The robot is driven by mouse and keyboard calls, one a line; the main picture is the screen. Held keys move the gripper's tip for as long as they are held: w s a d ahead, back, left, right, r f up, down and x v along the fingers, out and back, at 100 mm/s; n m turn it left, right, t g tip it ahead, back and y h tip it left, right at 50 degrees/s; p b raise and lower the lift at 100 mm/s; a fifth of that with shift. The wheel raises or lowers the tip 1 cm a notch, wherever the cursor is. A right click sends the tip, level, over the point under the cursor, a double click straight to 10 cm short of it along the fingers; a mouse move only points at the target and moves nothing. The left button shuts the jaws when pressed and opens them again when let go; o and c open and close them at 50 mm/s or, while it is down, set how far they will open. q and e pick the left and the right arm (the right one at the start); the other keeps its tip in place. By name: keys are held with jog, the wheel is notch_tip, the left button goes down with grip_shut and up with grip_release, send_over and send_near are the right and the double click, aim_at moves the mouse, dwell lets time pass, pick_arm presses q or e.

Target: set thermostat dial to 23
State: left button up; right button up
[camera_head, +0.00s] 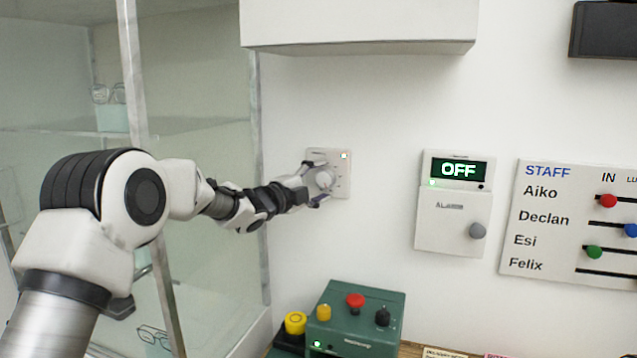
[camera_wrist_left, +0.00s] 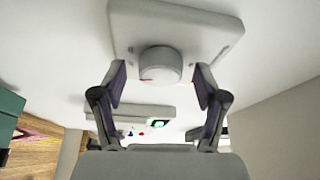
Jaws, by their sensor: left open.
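The thermostat (camera_head: 342,180) is a white wall plate with a small green light at its upper right. Its round white dial (camera_head: 325,178) is partly hidden by my left gripper (camera_head: 315,184) in the head view. In the left wrist view the dial (camera_wrist_left: 160,64) stands out from the plate (camera_wrist_left: 205,38), with a red mark low on its left side. My left gripper (camera_wrist_left: 160,84) is open there, one finger on each side of the dial, with gaps showing. I cannot read the dial's setting. My right gripper is not in view.
An alarm panel (camera_head: 452,220) reading OFF hangs right of the thermostat, then a staff board (camera_head: 545,240) with sliders. A white box (camera_head: 358,25) juts out above. A green control box (camera_head: 375,325) stands below. A glass cabinet (camera_head: 200,70) is at left.

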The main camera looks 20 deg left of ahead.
pick_arm(q)
jog(key=shift+s+a, duration=0.1)
jog(key=v, duration=0.7)
jog(key=shift+s, duration=0.1)
